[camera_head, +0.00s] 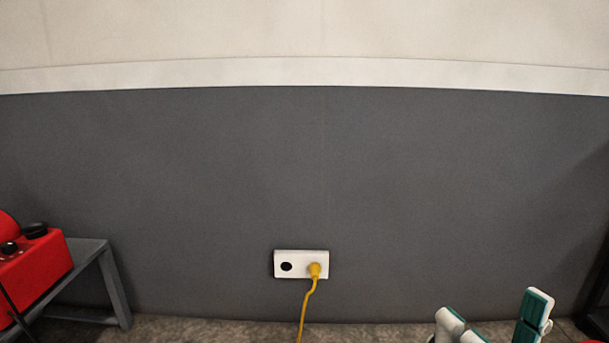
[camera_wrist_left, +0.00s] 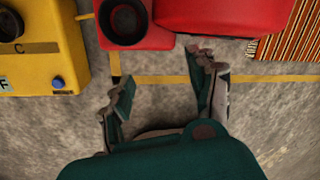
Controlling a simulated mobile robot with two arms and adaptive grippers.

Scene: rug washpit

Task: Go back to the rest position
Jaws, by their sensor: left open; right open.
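My right gripper (camera_head: 494,316) shows at the bottom right of the head view, white and teal. Its fingers are apart and nothing shows between them; its lower part is cut off by the frame edge. My left gripper (camera_wrist_left: 162,78) shows in the left wrist view with its two dark fingers spread wide and only floor between them. The left arm does not show in the head view.
A grey wall with a white socket (camera_head: 300,264) and yellow plug (camera_head: 314,270) is ahead. A red machine (camera_head: 35,262) sits on a grey stand (camera_head: 110,285) at left. The wrist view shows a yellow machine (camera_wrist_left: 45,50), red machine (camera_wrist_left: 225,16) and striped rug (camera_wrist_left: 290,35).

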